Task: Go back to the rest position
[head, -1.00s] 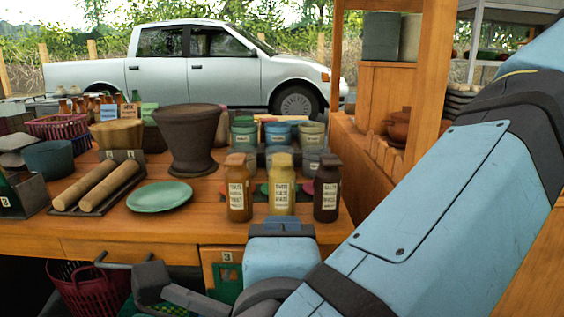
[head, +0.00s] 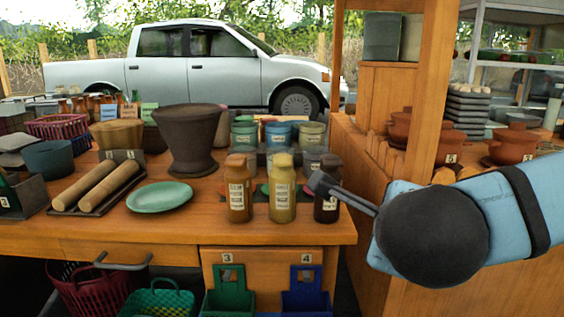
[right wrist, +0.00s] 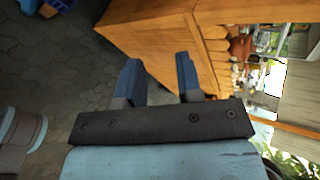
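My right arm reaches in from the right in the head view, in front of the counter's right end. A dark grey rod on it extends left in front of the dark jar (head: 327,205); I cannot tell whether they touch. In the right wrist view my right gripper (right wrist: 158,75) has its two blue fingers apart with nothing between them. Wooden furniture (right wrist: 165,35) and grey paving lie beyond them. My left gripper is not in view. A dark clay mortar (head: 188,138) stands upright on the wooden counter (head: 110,232).
A green plate (head: 159,197), two rolling pins on a tray (head: 60,211), a brown jar (head: 238,200) and a yellow jar (head: 282,200) are on the counter. Baskets and bins are below. A wooden post (head: 433,90) and shelves with clay pots (head: 514,145) stand at right.

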